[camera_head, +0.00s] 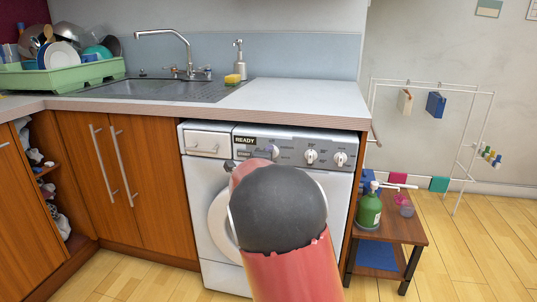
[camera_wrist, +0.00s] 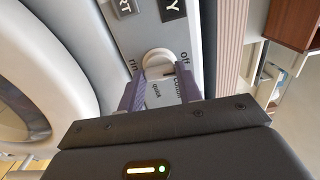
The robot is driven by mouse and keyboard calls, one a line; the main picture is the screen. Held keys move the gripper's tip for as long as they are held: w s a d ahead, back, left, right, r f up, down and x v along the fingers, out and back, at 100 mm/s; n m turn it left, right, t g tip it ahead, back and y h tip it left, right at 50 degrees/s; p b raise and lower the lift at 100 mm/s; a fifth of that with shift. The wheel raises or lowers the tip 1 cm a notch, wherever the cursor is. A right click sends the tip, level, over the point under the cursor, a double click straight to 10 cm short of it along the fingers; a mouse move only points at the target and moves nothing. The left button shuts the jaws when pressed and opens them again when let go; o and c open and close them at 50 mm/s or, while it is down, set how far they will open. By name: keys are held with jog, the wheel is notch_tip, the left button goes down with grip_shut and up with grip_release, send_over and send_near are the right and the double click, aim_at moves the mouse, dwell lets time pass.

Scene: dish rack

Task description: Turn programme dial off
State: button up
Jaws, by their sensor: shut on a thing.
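The programme dial (camera_wrist: 157,58) is a round, pale knob on the washing machine's panel in the wrist view. Printed words surround it: "off" at its right, part of "rin…" at its left, "quick" below. My gripper (camera_wrist: 160,77) is shut on the dial, with one purple-grey finger on each side of it. I cannot tell which word the dial points to. In the head view the white washing machine (camera_head: 206,176) stands under the counter, its display reading "READY". My arm covers part of its front there and hides most of the gripper.
Two other knobs (camera_head: 311,156) (camera_head: 340,159) sit on the panel right of my arm. The counter (camera_head: 305,100) overhangs the machine closely. A small side table (camera_head: 405,230) with a green bottle (camera_head: 369,209) stands at right.

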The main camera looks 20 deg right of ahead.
jog(key=shift+n, duration=0.3)
jog(key=o, duration=1)
jog(key=v, duration=0.8)
jog(key=shift+w, duration=0.1)
